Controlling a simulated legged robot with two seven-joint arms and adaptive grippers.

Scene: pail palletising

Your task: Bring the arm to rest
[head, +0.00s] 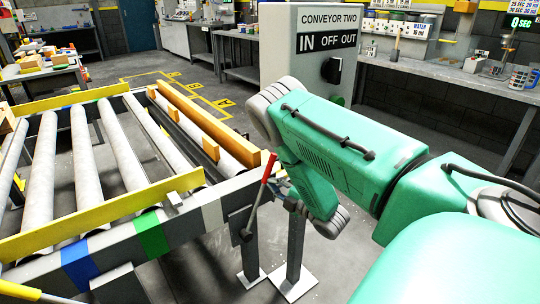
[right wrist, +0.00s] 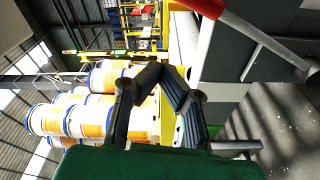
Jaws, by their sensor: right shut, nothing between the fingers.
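My right arm, green with grey joints, reaches in from the right in the head view and bends down beside the conveyor's front corner. Its gripper (head: 286,203) is small and partly hidden there, close to a red-handled lever (head: 264,178). In the right wrist view the dark fingers of this gripper (right wrist: 165,72) come together with nothing between them. The red lever handle also shows in the right wrist view (right wrist: 240,22), apart from the fingers. My left gripper is in neither view.
A roller conveyor (head: 120,215) with yellow rails fills the left. A grey control post labelled CONVEYOR TWO (head: 310,50) stands behind my arm. In the right wrist view, several white pails with orange labels (right wrist: 88,122) are stacked. A workbench (head: 450,80) lines the right wall.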

